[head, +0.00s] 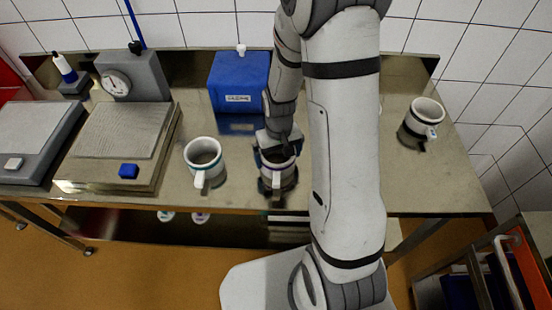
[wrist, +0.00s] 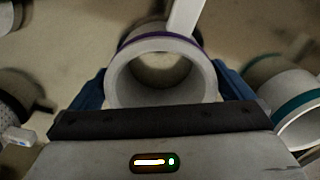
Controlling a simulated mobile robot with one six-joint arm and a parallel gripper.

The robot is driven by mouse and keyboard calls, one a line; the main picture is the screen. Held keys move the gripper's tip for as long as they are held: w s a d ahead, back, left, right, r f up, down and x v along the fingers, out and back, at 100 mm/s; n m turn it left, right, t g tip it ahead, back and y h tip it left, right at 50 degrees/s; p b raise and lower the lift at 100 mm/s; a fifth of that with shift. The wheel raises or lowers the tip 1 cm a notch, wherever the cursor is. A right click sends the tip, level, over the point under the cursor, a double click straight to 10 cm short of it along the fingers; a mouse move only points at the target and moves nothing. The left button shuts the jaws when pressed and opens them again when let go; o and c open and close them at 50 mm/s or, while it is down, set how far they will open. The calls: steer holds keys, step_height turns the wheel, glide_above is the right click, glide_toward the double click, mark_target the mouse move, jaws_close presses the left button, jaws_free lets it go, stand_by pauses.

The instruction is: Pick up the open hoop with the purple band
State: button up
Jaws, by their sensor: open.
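The hoop with the purple band (head: 277,178) is a pale, open-topped ring with a white handle, standing on the steel table below my gripper. In the wrist view the purple-band hoop (wrist: 113,82) sits in the middle, its handle pointing up in the picture. My gripper (head: 277,160) is open, with its blue fingers on either side of the hoop. In the wrist view the gripper (wrist: 160,88) shows one finger at each side of the hoop, close to its wall. I cannot tell whether they touch it. Part of the hoop is hidden by my gripper in the head view.
A teal-band hoop (head: 204,153) stands to the left, and shows at the right in the wrist view (wrist: 294,102). Another hoop (head: 426,111) with a blue tag stands far right. A blue box (head: 238,82) is behind; a scale (head: 115,135) is left.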

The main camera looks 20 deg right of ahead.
steer(key=shift+f, duration=0.65)
steer(key=shift+c, duration=0.2)
steer(key=c, duration=0.7)
steer(key=shift+r, duration=0.2)
